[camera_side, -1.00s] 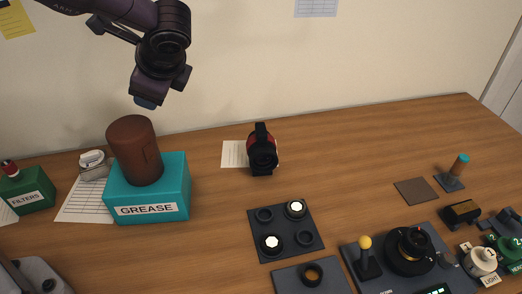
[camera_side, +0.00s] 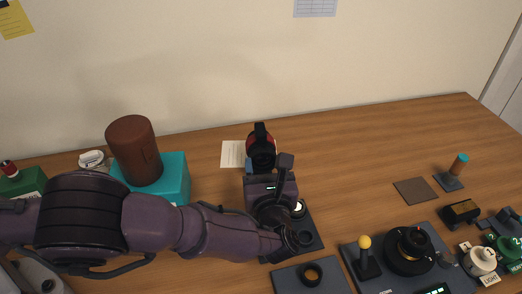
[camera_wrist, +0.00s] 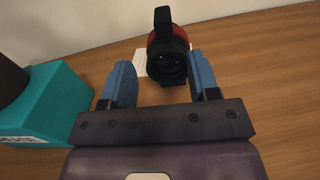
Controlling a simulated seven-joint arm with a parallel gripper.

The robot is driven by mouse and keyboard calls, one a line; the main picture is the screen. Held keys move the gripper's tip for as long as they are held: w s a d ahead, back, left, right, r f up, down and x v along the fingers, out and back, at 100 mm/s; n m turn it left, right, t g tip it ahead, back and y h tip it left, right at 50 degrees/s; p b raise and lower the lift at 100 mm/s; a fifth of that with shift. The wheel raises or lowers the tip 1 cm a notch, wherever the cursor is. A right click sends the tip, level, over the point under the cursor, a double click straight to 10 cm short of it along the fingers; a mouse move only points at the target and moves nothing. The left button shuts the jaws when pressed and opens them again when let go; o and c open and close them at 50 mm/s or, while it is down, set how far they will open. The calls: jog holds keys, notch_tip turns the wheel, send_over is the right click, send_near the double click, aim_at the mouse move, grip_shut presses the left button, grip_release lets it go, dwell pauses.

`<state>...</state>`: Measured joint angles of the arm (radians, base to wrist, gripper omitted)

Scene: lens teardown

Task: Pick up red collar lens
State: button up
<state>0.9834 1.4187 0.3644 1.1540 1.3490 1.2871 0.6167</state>
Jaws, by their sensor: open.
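The red collar lens (camera_side: 262,146) stands on the wooden table near the wall, a black barrel with a red collar and a black piece on top. In the wrist view the lens (camera_wrist: 167,60) is straight ahead, between and beyond the two blue fingertips. My gripper (camera_wrist: 162,82) is open and empty, its fingers spread wider than the barrel's front. In the side view my gripper (camera_side: 262,168) is in front of the lens and overlaps its lower part. I cannot tell there whether a finger touches it.
A teal grease box (camera_side: 176,178) with a brown cylinder (camera_side: 133,148) on it stands to the left. A white paper (camera_side: 233,153) lies beside the lens. A dark tray (camera_side: 312,240) is partly under my arm. A yellow-knobbed joystick (camera_side: 364,244) and other devices are at right.

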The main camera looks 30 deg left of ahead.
aim_at(262, 137)
jog(key=x, duration=0.3)
jog(key=shift+w+a, duration=0.25)
jog(key=shift+d+r+x, duration=0.1)
jog(key=shift+r+x, duration=0.05)
jog(key=shift+x, duration=1.25)
jog(key=shift+d+r+x, duration=0.1)
jog(key=shift+x, duration=1.3)
jog(key=shift+w, duration=0.15)
jog(key=shift+c, duration=0.2)
jog(key=shift+r, duration=0.1)
grip_shut()
